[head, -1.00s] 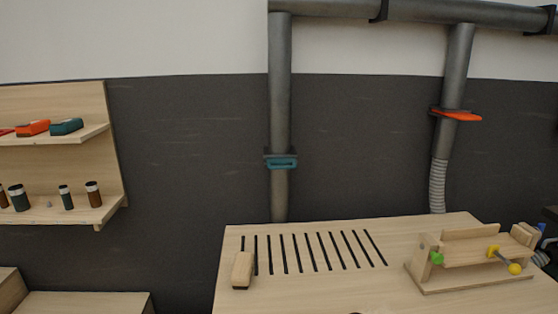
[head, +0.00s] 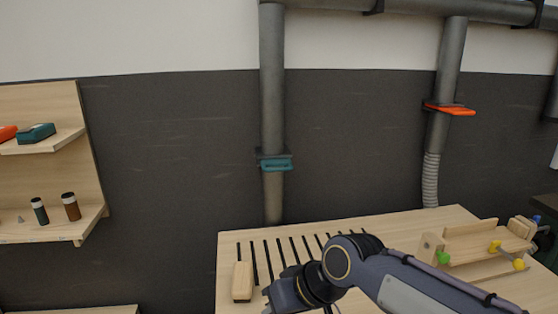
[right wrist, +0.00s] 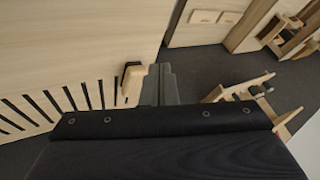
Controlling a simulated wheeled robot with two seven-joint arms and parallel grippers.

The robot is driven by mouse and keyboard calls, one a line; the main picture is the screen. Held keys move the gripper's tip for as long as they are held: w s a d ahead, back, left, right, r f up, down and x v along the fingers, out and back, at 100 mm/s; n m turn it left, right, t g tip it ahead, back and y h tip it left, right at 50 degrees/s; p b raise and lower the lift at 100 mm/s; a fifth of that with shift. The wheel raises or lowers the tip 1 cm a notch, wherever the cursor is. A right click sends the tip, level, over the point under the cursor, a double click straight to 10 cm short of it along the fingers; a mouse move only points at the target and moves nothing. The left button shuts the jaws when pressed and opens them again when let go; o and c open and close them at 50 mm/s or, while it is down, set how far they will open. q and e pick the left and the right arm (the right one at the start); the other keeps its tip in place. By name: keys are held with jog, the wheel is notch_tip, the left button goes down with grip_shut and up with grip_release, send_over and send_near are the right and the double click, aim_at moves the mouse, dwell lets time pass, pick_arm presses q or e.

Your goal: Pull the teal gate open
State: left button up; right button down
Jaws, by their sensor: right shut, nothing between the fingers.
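The teal gate (head: 275,163) is a small slotted handle plate on the left vertical grey pipe (head: 272,110), above the back of the wooden table. My right arm reaches in from the lower right in the head view, over the table, and its fingertips are hidden there. In the right wrist view my right gripper (right wrist: 160,72) is shut and empty, beside a wooden block (right wrist: 131,80). It is well below and apart from the teal gate. My left gripper is in neither view.
The slotted table (head: 400,222) holds the wooden block and a wooden jig (head: 485,240) at right. An orange gate (head: 450,110) is on the right pipe. A wall shelf (head: 60,228) stands at left. Space before the teal gate is clear.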

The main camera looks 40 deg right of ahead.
jog(key=w+d+r+m+h+p, duration=0.2)
jog(key=w+d+r+h, duration=0.1)
jog(key=w+d+r, duration=0.85)
jog(key=m+t+h+p, duration=0.1)
jog(key=h+p, duration=0.1)
jog(key=h, duration=0.2)
send_near(279, 162)
jog(key=s+a, duration=0.1)
jog(key=s+a+r, duration=0.1)
jog(key=s+a, duration=0.1)
jog(key=shift+s+r, duration=0.1)
jog(key=shift+r, duration=0.2)
jog(key=p+x, duration=0.1)
jog(key=x, duration=0.9)
jog(key=shift+d+r+p, duration=0.1)
jog(key=shift+d+p, duration=0.1)
jog(key=shift+p, duration=0.2)
